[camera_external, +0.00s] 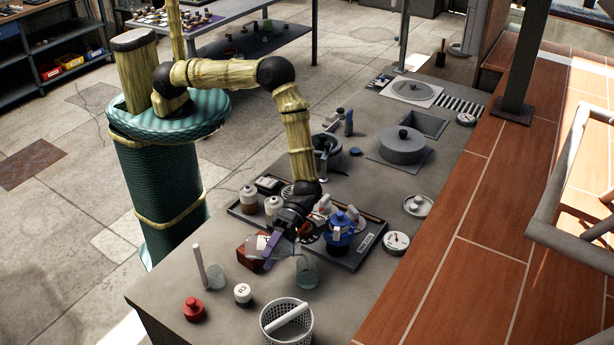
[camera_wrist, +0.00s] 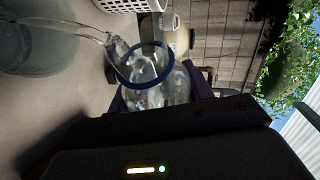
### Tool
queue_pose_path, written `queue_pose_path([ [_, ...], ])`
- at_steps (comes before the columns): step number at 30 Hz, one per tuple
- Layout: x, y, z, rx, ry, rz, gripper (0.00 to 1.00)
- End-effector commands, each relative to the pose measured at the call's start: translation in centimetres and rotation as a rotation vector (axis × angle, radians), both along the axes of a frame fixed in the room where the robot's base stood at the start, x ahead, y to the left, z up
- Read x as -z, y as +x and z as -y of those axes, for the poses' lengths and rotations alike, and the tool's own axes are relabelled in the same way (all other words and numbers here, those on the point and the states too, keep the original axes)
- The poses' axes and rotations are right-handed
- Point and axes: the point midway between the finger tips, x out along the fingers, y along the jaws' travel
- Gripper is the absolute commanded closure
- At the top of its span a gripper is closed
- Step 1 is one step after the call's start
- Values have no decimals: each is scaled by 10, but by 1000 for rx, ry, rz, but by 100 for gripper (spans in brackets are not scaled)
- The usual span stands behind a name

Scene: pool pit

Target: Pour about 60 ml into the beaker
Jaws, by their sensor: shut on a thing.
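My gripper (camera_external: 274,250), with purple fingers, is shut on a clear vessel (camera_external: 258,246) above the counter. In the wrist view the vessel (camera_wrist: 150,78) has a blue rim and lies tilted, its mouth toward the beaker. A clear stream of liquid (camera_wrist: 75,24) runs from the rim toward the beaker. The clear glass beaker (camera_external: 307,272) stands upright on the counter, just right of and below my gripper. Part of the beaker (camera_wrist: 35,48) shows at the left of the wrist view. Its liquid level cannot be read.
A tray (camera_external: 352,262) of bottles and a blue pot (camera_external: 341,232) is behind the beaker. A white basket (camera_external: 285,326), a white jar (camera_external: 243,293), a red-capped item (camera_external: 193,308) and a small glass (camera_external: 215,276) stand nearby. The counter right of the basket is clear.

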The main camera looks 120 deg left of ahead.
Motion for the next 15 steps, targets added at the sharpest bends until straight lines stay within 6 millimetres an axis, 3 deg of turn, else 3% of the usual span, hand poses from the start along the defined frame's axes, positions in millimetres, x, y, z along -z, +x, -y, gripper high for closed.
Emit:
queue_pose_path([
  [15, -5, -1, 0, 1, -15, -24, 76],
])
